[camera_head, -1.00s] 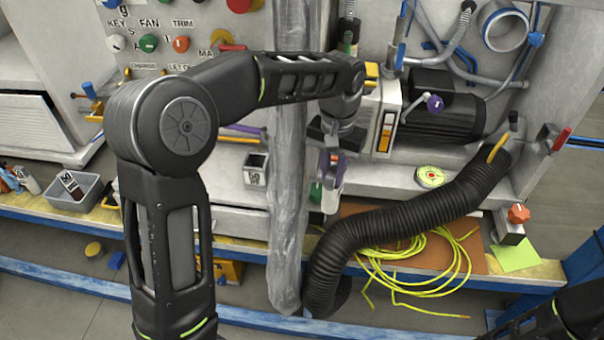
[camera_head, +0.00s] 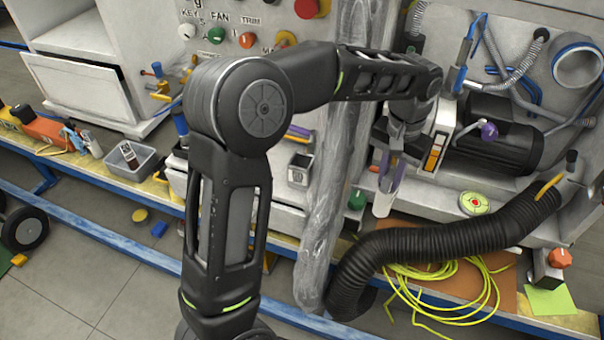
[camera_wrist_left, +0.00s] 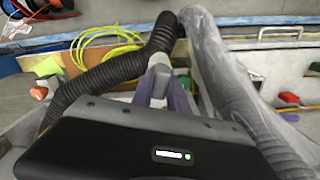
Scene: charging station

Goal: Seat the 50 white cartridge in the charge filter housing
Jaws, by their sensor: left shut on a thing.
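My left gripper (camera_head: 390,172) hangs from above near the middle right of the head view, its purple fingers pointing down. It is shut on a pale white-grey piece (camera_head: 383,204), apparently the white cartridge. The piece points down in front of the bench, and its pale end also shows between the fingers (camera_wrist_left: 165,88) in the left wrist view (camera_wrist_left: 159,66). A small pale box (camera_head: 298,172) with a dark square opening and a dark mark stands left of the gripper. It may be the filter housing, but I cannot read its label. My right gripper is out of view.
A wrapped grey pipe (camera_head: 334,200) stands between the box and my gripper. A thick black corrugated hose (camera_head: 440,240) curves below and right of the gripper. A yellow cable (camera_head: 455,290) lies coiled on the bench. A grey bin (camera_head: 130,160) sits at left.

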